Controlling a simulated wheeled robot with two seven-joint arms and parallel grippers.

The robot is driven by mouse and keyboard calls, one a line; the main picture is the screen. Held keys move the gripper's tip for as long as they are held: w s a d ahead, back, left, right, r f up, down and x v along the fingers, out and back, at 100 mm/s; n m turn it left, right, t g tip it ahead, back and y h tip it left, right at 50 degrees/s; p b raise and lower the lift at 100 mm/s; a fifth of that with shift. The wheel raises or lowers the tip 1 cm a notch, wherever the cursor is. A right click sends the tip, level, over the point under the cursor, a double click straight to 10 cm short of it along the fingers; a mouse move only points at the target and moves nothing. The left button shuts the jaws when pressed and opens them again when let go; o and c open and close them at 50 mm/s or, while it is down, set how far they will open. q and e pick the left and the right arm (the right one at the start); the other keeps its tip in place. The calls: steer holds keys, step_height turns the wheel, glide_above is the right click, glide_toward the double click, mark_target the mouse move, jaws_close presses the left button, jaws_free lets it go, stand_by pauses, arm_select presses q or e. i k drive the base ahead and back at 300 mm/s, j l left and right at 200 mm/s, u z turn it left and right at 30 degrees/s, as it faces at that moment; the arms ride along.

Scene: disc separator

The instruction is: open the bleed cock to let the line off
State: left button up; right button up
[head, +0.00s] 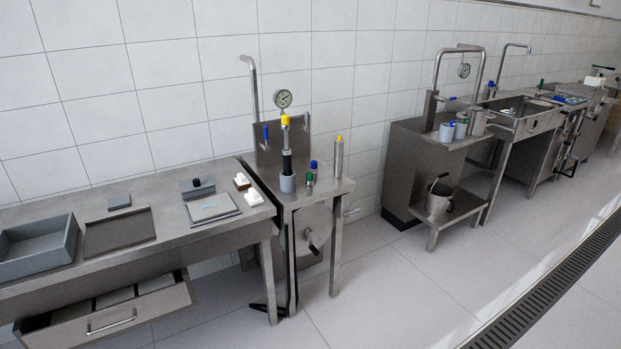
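The separator stand (330,192) is a steel table with a tall bent pipe (254,85) behind it. A round pressure gauge (283,98) sits on the line at the back. A small blue lever (266,134) stands upright on the back plate, left of the gauge; I cannot tell whether it is the bleed cock or how it is set. A yellow-topped black and steel column (286,150) rises in front of it. The gauge reading is too small to make out. Neither of my grippers is in view.
A left bench (170,225) holds a grey tray (38,247), a dark plate and small blocks; its drawer (110,318) is open. A yellow-topped steel cylinder (338,158) and small bottles stand on the separator stand. A second steel station (415,150) stands right, beyond clear floor.

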mark_target(307, 128)
steer(key=i+j, duration=0.1)
steer(key=i, duration=0.4)
steer(key=i+l+u, duration=0.2)
steer(key=i+l, duration=0.7)
